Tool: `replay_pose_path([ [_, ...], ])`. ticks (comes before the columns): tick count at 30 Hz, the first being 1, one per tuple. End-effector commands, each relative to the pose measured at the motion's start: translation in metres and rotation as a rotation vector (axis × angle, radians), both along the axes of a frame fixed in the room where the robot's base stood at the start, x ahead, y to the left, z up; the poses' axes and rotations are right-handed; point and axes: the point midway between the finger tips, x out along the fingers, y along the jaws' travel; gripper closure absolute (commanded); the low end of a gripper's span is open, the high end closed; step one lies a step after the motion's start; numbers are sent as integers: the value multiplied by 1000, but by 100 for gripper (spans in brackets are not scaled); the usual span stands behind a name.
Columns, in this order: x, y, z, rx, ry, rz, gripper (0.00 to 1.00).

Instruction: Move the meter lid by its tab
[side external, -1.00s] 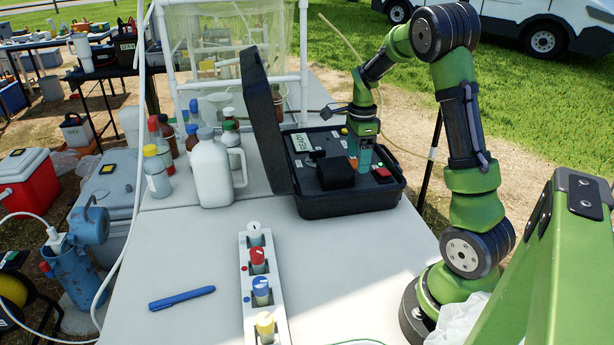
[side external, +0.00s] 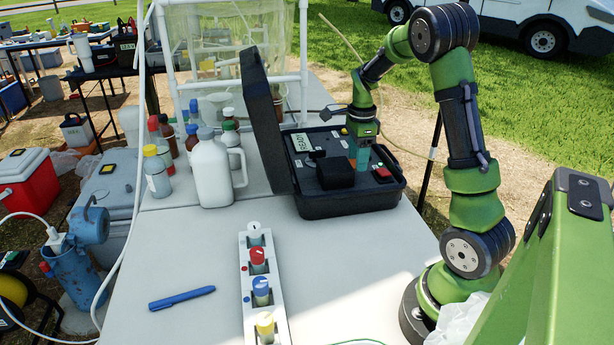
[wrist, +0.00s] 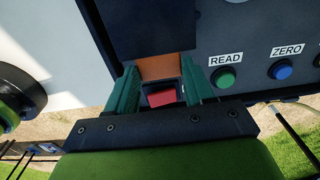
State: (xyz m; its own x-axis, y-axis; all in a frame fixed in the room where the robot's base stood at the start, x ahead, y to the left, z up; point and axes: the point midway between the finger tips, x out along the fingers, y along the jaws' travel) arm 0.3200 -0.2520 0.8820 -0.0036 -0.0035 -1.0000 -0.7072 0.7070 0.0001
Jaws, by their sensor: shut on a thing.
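The meter lid (side external: 335,172) is a black block on the panel of the open meter case (side external: 350,204). In the wrist view the dark lid (wrist: 150,25) fills the top middle, with an orange part (wrist: 165,67) at its near edge.
The case's raised cover (side external: 265,120) stands at the left of the panel. READ (wrist: 224,77) and ZERO (wrist: 281,69) buttons are right of the fingers in the wrist view. A white jug (side external: 211,172), a vial rack (side external: 247,285) and a blue pen (side external: 182,298) share the table.

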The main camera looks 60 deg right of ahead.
Motion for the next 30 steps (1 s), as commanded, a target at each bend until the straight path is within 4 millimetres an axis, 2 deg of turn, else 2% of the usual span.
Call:
replay_pose_path([
  [8,7,6,10,-68,65,6,100],
  [27,39,38,43,-400,395,2,100],
  [30,42,42,47,-392,386,-1,100],
])
